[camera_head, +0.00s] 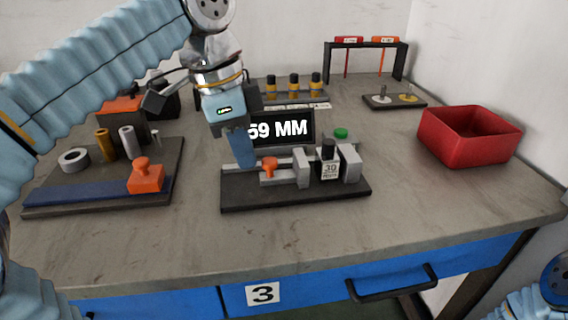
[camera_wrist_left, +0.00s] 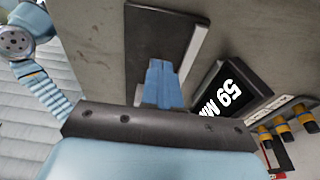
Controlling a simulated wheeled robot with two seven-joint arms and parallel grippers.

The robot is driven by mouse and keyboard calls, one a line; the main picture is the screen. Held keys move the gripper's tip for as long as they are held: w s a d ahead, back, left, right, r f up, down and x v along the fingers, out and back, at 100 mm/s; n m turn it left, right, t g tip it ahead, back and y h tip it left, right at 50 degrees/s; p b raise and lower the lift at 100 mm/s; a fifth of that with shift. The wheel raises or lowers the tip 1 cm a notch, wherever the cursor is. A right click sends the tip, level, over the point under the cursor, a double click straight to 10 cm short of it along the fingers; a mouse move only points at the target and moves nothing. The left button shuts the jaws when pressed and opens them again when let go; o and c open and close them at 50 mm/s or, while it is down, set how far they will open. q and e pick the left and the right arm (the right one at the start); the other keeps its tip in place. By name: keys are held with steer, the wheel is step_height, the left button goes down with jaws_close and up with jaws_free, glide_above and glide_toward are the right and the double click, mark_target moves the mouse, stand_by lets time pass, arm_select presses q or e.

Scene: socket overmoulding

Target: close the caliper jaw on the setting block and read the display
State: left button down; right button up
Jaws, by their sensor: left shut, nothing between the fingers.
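The caliper is a black base (camera_head: 290,195) with a grey rail. An orange knob (camera_head: 269,166) sits on the rail, left of the grey sliding jaw (camera_head: 302,168). The setting block (camera_head: 329,170), black-topped with a white label reading 30, stands between this jaw and the grey end jaw (camera_head: 351,164). A narrow gap shows between sliding jaw and block. The display (camera_head: 282,129) reads 59 MM; its left edge is partly covered by my gripper. My left gripper (camera_head: 241,152), also in the left wrist view (camera_wrist_left: 160,88), is shut and empty over the base's left end, left of the knob.
A dark tray (camera_head: 105,200) at left holds an orange stamp-like piece (camera_head: 145,176), a ring and cylinders. A green button (camera_head: 341,133) is behind the caliper. A red bin (camera_head: 468,136) stands at right, a black rack (camera_head: 366,46) behind. The front tabletop is clear.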

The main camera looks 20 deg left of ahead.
mark_target(264, 161)
arm_select(q)
steer(key=shift+f, duration=0.1)
stand_by(0.5)
steer(key=shift+f+b, duration=1.15)
steer(key=shift+f, duration=0.35)
steer(key=shift+w+d+p, duration=0.35)
steer(key=shift+w+d, duration=0.1)
steer(key=shift+d, duration=0.3)
steer(key=shift+w+d+p, duration=0.3)
steer(key=shift+w+d, duration=0.1)
steer(key=shift+d, duration=0.3)
stand_by(0.7)
steer(key=shift+a, duration=0.15)
